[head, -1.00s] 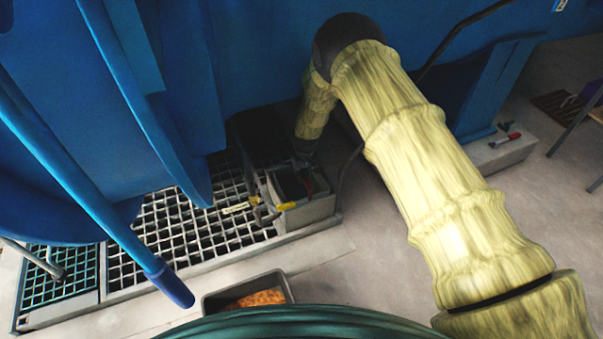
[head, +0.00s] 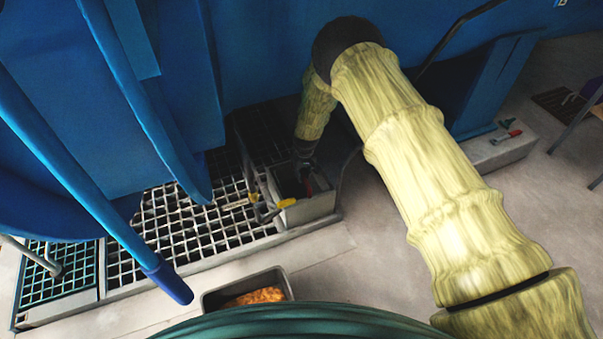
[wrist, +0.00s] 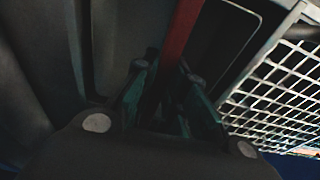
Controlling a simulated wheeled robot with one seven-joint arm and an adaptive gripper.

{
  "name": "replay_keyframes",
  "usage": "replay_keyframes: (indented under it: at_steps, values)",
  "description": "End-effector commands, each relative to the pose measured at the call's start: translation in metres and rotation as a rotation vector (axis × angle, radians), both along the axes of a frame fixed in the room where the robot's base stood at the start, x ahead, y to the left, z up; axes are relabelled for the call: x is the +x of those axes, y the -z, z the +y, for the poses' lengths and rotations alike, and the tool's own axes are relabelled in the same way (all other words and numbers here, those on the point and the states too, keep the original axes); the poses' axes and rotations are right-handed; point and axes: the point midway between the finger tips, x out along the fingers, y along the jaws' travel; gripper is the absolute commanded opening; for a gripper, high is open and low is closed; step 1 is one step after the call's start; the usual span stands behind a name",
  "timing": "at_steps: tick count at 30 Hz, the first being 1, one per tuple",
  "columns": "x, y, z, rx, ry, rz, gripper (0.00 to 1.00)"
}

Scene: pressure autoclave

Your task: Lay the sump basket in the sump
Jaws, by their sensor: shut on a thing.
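The sump (head: 305,210) is a grey open box at the right end of the floor grating, with a dark inside. Its pale-edged opening also shows in the wrist view. My gripper (wrist: 168,85) is shut on a red bar (wrist: 184,35), which looks like the handle of the sump basket. In the head view my gripper (head: 304,160) points down at the back of the sump, with a bit of red below it. The basket's body is too dark to make out, so I cannot tell whether it touches the sump floor.
White-lined grating (head: 185,225) lies left of the sump. Yellow-ended parts (head: 286,203) sit at the sump's left rim. A grey tray (head: 214,303) with orange contents is on the floor in front. The blue machine (head: 270,50) stands close behind.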

Motion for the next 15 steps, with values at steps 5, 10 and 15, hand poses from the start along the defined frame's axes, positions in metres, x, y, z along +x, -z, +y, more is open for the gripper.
replay_keyframes:
  at_steps: [5,10,15]
  values:
    - [0.0006,0.0033,-0.0001,0.000,0.000,-0.001,0.00]
    - [0.0006,0.0063,-0.0001,0.000,0.000,-0.001,0.00]
    - [0.0006,0.0094,-0.0001,0.000,0.000,-0.001,0.00]
